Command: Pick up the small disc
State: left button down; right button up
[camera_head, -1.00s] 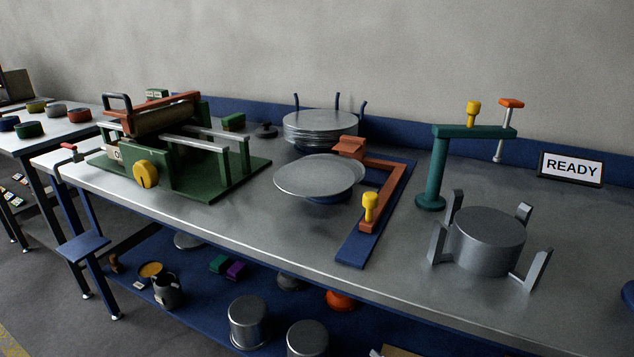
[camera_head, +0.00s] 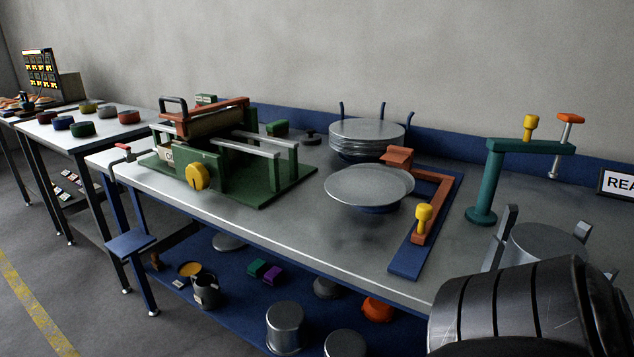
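A grey metal disc (camera_head: 369,183) lies flat on a round blue support on the table, beside an orange arm. A stack of similar grey discs (camera_head: 366,137) sits behind it between upright blue posts. Another grey disc (camera_head: 228,242) lies on the blue shelf below and looks smaller, partly hidden by the table edge. I cannot tell for certain which one is the small disc. A dark ribbed cylindrical part, apparently of my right arm, fills the lower right corner and hides part of the grey pronged fixture (camera_head: 540,243).
A green roller machine (camera_head: 225,155) stands on the left of the table (camera_head: 300,228). A teal post with an arm (camera_head: 484,185) stands at right. A side table (camera_head: 100,143) holds coloured round pieces.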

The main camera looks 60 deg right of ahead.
aim_at(359, 188)
jog(key=i, duration=0.35)
jog(key=z, duration=1.2)
